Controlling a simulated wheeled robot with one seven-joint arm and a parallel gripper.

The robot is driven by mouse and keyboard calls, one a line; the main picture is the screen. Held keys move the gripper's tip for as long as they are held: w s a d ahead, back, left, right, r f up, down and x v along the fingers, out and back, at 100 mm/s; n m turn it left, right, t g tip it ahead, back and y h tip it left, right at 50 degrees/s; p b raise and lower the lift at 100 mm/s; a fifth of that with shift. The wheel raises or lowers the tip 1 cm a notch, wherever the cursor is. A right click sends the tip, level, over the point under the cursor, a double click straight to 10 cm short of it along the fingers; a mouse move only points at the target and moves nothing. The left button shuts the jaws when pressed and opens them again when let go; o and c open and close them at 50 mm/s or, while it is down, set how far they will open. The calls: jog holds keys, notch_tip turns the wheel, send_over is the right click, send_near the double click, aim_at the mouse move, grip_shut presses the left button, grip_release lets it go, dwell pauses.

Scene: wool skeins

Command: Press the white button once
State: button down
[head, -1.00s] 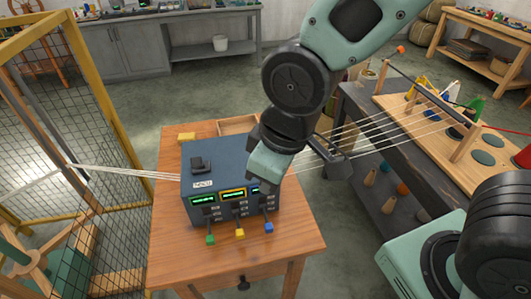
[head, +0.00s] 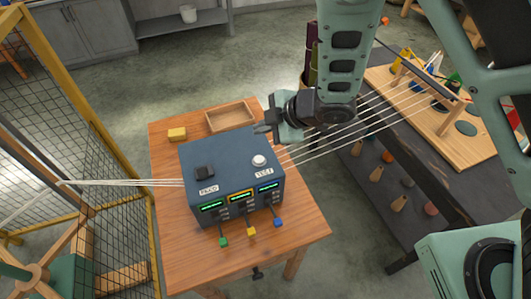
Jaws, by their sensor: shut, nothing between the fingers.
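The white button (head: 259,160) is a small round cap on the top right of a blue-grey box (head: 225,168), with a label below it that seems to read TEST. The box stands on a wooden table (head: 168,240). My gripper (head: 270,122) is shut and empty. In the picture it sits just above the button, by the box's back right edge, apart from the button. The whole button is in plain view.
A black switch (head: 205,173) sits on the box's top left. Green, yellow and blue-tipped levers stick out in front. Pale yarn strands (head: 340,135) run past the box on both sides.

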aim_at(263, 160)
dwell(0.3)
notch_tip(263, 160, down, 9)
jog(key=b, duration=0.7)
dwell(1.8)
jog(key=shift+f+b, duration=0.35)
jog(key=shift+b, duration=0.15)
jog(key=shift+f+b, duration=0.4)
jog(key=shift+f, duration=0.1)
dwell(0.5)
jog(key=shift+r, duration=0.1)
jog(key=shift+r+p, duration=0.75)
jog(key=shift+r, duration=0.1)
jog(key=shift+r, duration=0.1)
jog(key=shift+r+p, duration=1.95)
jog(key=shift+r, duration=0.45)
